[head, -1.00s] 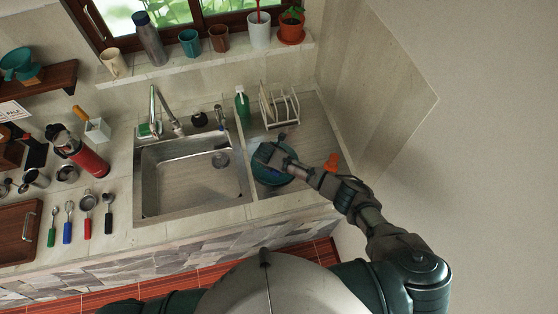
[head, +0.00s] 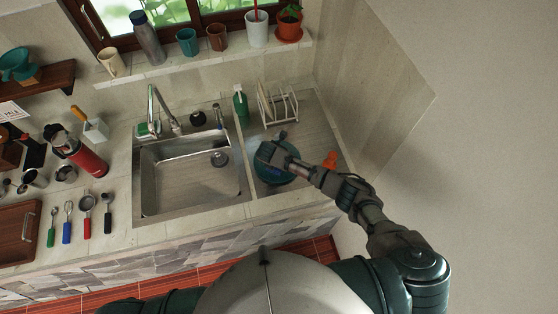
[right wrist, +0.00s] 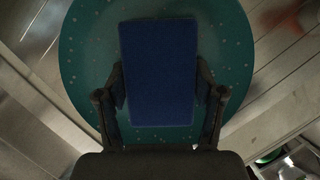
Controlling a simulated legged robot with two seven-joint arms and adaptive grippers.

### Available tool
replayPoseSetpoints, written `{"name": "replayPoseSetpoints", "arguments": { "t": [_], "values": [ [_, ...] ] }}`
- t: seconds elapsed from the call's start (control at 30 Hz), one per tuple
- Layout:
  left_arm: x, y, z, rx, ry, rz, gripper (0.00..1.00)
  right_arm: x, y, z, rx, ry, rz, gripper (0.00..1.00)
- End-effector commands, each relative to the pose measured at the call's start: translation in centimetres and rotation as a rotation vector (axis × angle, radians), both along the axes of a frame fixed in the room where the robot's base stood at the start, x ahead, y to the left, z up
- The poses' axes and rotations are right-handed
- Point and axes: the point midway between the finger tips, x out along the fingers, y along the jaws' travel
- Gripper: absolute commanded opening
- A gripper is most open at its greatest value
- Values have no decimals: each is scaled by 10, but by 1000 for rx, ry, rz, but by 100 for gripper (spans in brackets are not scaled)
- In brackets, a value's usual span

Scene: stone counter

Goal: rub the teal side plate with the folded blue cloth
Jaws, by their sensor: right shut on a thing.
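The teal side plate (head: 278,176) lies on the drainboard right of the sink, partly hidden under my right gripper in the head view. In the right wrist view the speckled plate (right wrist: 88,60) fills the upper middle. My right gripper (head: 272,154) is over the plate. In the right wrist view my right gripper (right wrist: 160,95) is shut on the folded blue cloth (right wrist: 158,60), a flat blue block between its two fingers, in front of the plate. Whether the cloth touches the plate I cannot tell. My left gripper is not in view.
The sink (head: 190,180) is left of the plate. A white dish rack (head: 277,104) and a green bottle (head: 241,106) stand behind it. An orange object (head: 331,160) is close to my right forearm. The wall rises on the right.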

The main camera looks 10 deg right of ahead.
Motion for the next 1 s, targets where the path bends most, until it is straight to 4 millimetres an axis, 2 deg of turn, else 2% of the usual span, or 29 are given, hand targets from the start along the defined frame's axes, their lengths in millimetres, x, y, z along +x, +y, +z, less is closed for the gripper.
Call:
{"name": "replayPoseSetpoints", "arguments": {
  "t": [0.23, 0.8, 1.0],
  "values": [
    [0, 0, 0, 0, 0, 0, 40, 0, 0, 6, 1, -3, 0, 40],
    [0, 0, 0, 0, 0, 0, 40, 1, 0, 68, 2, -4, 2, 40],
    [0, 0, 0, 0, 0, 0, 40, 0, 0, 76, 0, -2, 0, 40]
  ]
}}
